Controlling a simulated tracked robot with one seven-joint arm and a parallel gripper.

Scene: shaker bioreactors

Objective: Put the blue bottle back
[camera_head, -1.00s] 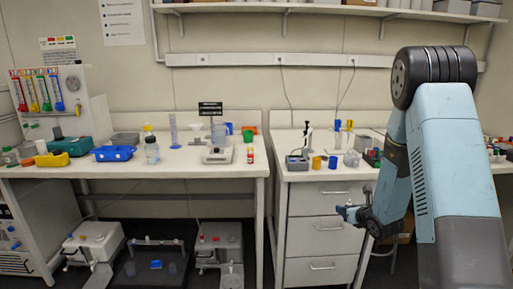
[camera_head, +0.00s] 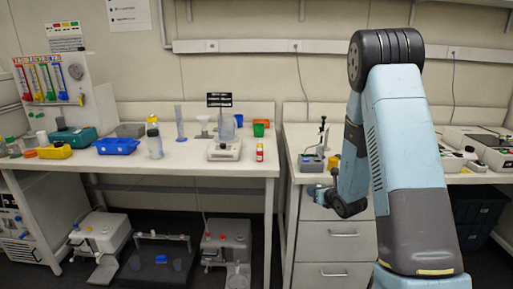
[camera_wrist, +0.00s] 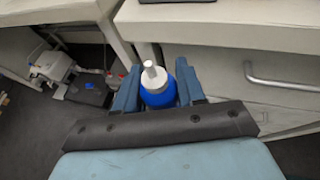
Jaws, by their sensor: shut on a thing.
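The blue bottle (camera_wrist: 158,94), with a white cap and nozzle on top, stands between the two fingers of my gripper (camera_wrist: 157,92) in the wrist view. The fingers are shut on its sides. In the head view my gripper (camera_head: 318,194) is in front of the drawer unit, just below the worktop edge. The bottle is too small there to make out clearly.
The left bench (camera_head: 200,163) holds a blue tray (camera_head: 116,146), a clear bottle (camera_head: 154,142) and a scale (camera_head: 224,151). A drawer unit (camera_head: 345,268) is close behind my gripper. Shaker machines (camera_head: 158,265) stand on the floor under the left bench. A gap separates the benches.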

